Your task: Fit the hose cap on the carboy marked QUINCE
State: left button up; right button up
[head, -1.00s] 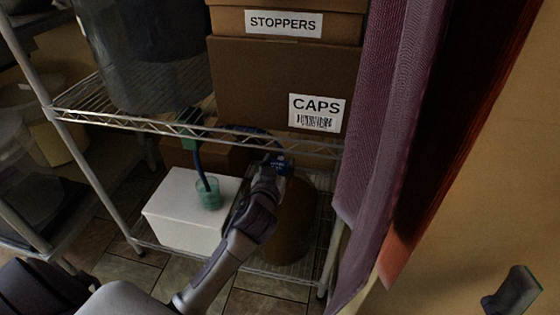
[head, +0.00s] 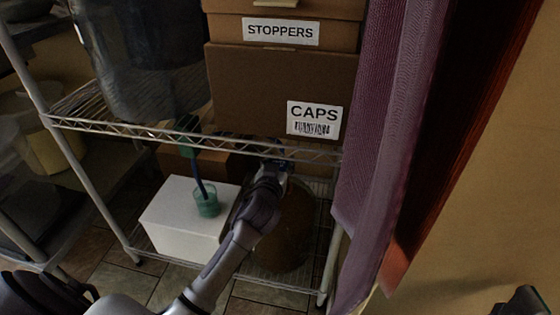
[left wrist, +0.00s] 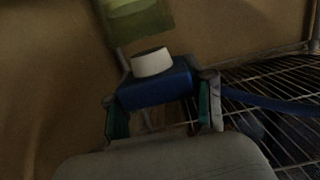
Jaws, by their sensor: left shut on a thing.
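My left gripper (head: 272,170) reaches in under the wire shelf, just above the brown carboy (head: 290,230) on the lower rack. It is shut on the blue hose cap (left wrist: 155,86), with a finger on either side in the left wrist view. A white round part (left wrist: 151,62) shows against the cap's far side; I cannot tell whether they are joined. The blue hose (left wrist: 265,102) runs off to the right there. The carboy's mouth is hidden by my gripper in the head view, and no QUINCE marking is readable. My right gripper (head: 523,302) is partly visible at bottom right; its jaws are unclear.
A white box (head: 180,232) left of the carboy bears a green cup (head: 207,207) with a blue tube in it. The wire shelf's front edge (head: 170,134) crosses above my arm. Boxes marked STOPPERS (head: 340,35) and CAPS (head: 245,85) stand above. A purple curtain (head: 375,130) hangs right.

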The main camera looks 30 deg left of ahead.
pick_arm(q)
jog(key=shift+w+f, duration=0.1)
jog(key=shift+f, duration=0.15)
dwell(0.4)
dwell(0.9)
jog(key=shift+f, duration=0.6)
dwell(0.4)
jog(key=shift+f, duration=0.2)
dwell(0.8)
jog(key=shift+f, duration=0.15)
dwell(1.0)
jog(key=o, duration=1.2)
jog(key=shift+o, duration=0.2)
